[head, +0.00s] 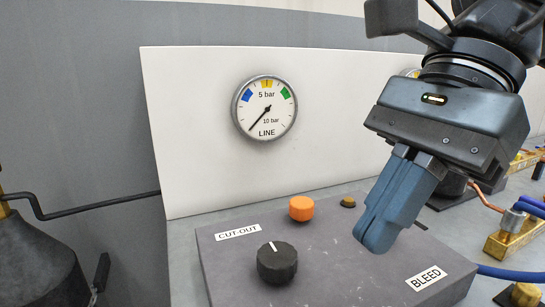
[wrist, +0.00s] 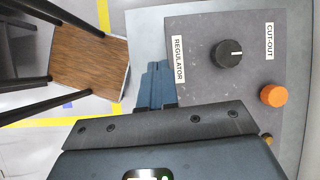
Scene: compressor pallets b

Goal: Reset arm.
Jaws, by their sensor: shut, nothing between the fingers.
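My gripper (head: 377,236) hangs from the upper right in the head view, its two blue fingers shut together with nothing between them. It points down and to the left, in front of the grey control panel (head: 330,270). In the wrist view the closed fingers (wrist: 152,85) show beside the panel's edge, near the REGULATOR label (wrist: 178,60). I cannot tell how high the fingers are above the panel.
The panel bears a black knob (head: 277,262), an orange button (head: 301,208) and the CUT-OUT and BLEED labels. A LINE gauge (head: 265,107) is on the white board behind. Brass fittings and blue hoses are at right; a dark tank (head: 40,260) is at left.

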